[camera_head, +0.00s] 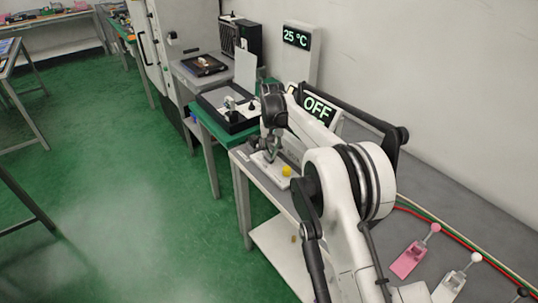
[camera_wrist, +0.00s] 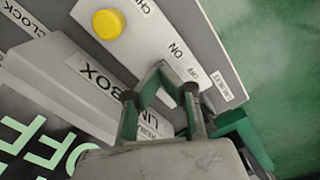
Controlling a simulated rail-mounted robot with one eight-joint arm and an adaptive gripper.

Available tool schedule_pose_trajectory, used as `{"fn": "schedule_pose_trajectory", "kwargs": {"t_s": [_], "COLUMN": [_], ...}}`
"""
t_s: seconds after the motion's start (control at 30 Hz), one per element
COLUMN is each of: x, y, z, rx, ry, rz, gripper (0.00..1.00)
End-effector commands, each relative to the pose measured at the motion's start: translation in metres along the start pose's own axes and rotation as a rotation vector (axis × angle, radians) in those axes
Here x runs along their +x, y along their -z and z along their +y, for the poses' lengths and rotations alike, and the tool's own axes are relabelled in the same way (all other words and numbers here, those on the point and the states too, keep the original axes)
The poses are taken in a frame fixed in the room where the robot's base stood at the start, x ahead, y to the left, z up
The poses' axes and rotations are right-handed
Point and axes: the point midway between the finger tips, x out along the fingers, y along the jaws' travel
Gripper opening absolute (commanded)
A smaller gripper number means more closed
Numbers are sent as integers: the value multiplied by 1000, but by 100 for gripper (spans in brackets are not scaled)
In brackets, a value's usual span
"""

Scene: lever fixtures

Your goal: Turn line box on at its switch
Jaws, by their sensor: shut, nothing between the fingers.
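The line box is a pale panel with a "LINE BOX" label (camera_wrist: 95,77), partly covered by my gripper in the wrist view. Beside it, a white plate (camera_wrist: 165,45) carries "ON" and "OFF" marks. I cannot make out the switch lever; the fingers hide that spot. In the head view my gripper (camera_head: 271,152) is low over the bench.
A black tray (camera_head: 228,111) and a "25 °C" display (camera_head: 297,37) are farther back. Pink (camera_head: 409,260) and white (camera_head: 449,287) levers stand nearer. Green floor is open at left.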

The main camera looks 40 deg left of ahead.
Motion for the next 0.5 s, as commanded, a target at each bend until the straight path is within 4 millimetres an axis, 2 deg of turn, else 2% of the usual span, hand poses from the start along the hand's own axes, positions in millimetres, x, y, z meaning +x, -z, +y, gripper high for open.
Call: {"fn": "schedule_pose_trajectory", "kwargs": {"t_s": [0.27, 0.5], "x": [4, -1], "y": [0, 0], "z": [0, 0], "rx": [0, 0], "ry": [0, 0], "rz": [0, 0], "gripper": [0, 0]}}
